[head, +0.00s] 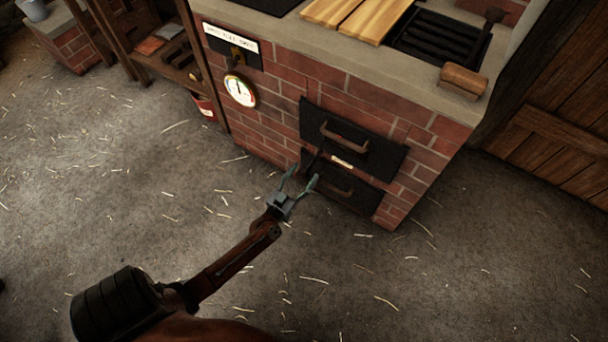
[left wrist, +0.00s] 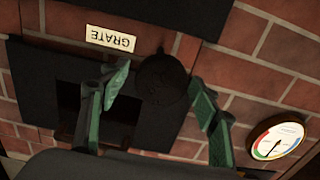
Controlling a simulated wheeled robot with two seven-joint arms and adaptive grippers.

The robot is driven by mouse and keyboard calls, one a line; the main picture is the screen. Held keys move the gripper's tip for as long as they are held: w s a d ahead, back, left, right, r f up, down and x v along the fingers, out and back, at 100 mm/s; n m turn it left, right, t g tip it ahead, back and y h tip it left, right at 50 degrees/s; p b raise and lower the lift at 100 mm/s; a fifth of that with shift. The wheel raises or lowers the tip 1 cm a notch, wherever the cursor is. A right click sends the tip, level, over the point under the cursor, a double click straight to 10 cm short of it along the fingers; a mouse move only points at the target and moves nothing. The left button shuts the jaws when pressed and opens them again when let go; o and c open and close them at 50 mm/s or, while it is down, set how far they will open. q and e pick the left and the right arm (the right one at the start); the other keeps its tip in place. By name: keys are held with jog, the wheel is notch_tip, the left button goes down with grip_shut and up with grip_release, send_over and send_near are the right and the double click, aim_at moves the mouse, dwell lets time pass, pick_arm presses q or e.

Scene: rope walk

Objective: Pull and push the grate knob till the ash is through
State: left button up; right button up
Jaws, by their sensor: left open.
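The grate knob (left wrist: 162,84) is a dark round knob on the front of the brick stove (head: 275,125). It sits beside the small pale label GRATE (left wrist: 110,39), which reads upside down in the left wrist view. My left gripper (head: 302,179) is open with green-lined fingers, low in front of the stove. In the left wrist view its fingers (left wrist: 160,78) stand on either side of the knob, and it is not shut on it. I cannot tell whether they touch it. The ash is not visible. My right gripper is not in view.
An upper black door (head: 375,147) and a lower black door (head: 362,200) have bar handles. A round dial gauge (head: 240,90) is at the left of the stove. A brown block (head: 463,80) lies on the top edge. The straw-strewn floor (head: 150,170) is open.

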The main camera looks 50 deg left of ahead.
pick_arm(q)
jog(key=shift+c, duration=0.6)
grip_shut()
